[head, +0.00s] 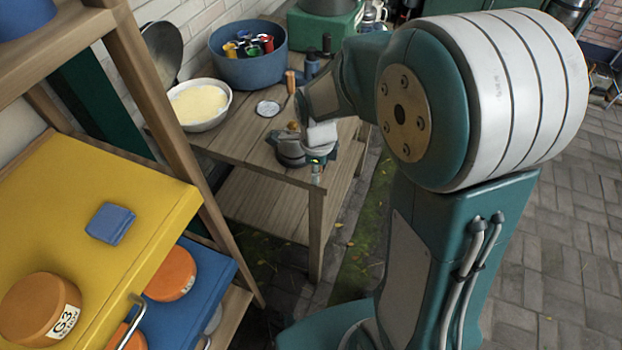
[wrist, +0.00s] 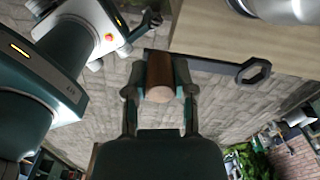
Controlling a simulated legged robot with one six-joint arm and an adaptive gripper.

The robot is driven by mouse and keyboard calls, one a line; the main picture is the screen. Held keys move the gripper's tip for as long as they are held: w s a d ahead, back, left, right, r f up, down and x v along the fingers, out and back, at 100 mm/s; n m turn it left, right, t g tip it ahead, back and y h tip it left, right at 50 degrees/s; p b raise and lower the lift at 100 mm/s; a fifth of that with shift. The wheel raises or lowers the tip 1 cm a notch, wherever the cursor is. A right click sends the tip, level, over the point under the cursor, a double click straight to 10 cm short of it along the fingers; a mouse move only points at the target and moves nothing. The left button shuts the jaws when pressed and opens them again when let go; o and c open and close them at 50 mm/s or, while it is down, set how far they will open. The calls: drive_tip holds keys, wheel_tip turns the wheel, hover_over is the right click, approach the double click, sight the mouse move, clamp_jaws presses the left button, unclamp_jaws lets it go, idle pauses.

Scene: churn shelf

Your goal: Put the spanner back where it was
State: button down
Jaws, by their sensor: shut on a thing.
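My gripper (wrist: 160,88) is shut on a brown cylindrical grip (wrist: 158,94), seen nearly end-on between the two fingers in the wrist view. Right behind the grip runs a dark flat bar with an open hexagonal ring at its right end, the spanner (wrist: 254,72). The bar and grip look like one piece, though the join is hidden. The ring shows close to the edge of a wooden surface. In the head view my gripper (head: 308,155) is at the front right of the wooden table; the spanner cannot be made out there.
The wooden table (head: 235,140) holds a bowl of pale yellow stuff (head: 200,103), a blue tub with coloured cans (head: 248,65), a small round lid (head: 267,108) and an upright wooden-handled tool (head: 290,82). A shelf with a yellow board (head: 150,215) stands at left. Paving at right is clear.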

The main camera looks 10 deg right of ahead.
drive_tip(key=shift+w+a+f, duration=0.25)
drive_tip(key=shift+w+f, duration=0.05)
drive_tip(key=shift+f, duration=0.3)
drive_tip(key=shift+w+a+f, duration=0.1)
drive_tip(key=shift+a+f, duration=0.1)
drive_tip(key=shift+f, duration=1.45)
drive_tip(key=shift+f, duration=0.15)
drive_tip(key=shift+c, duration=2.3)
unclamp_jaws()
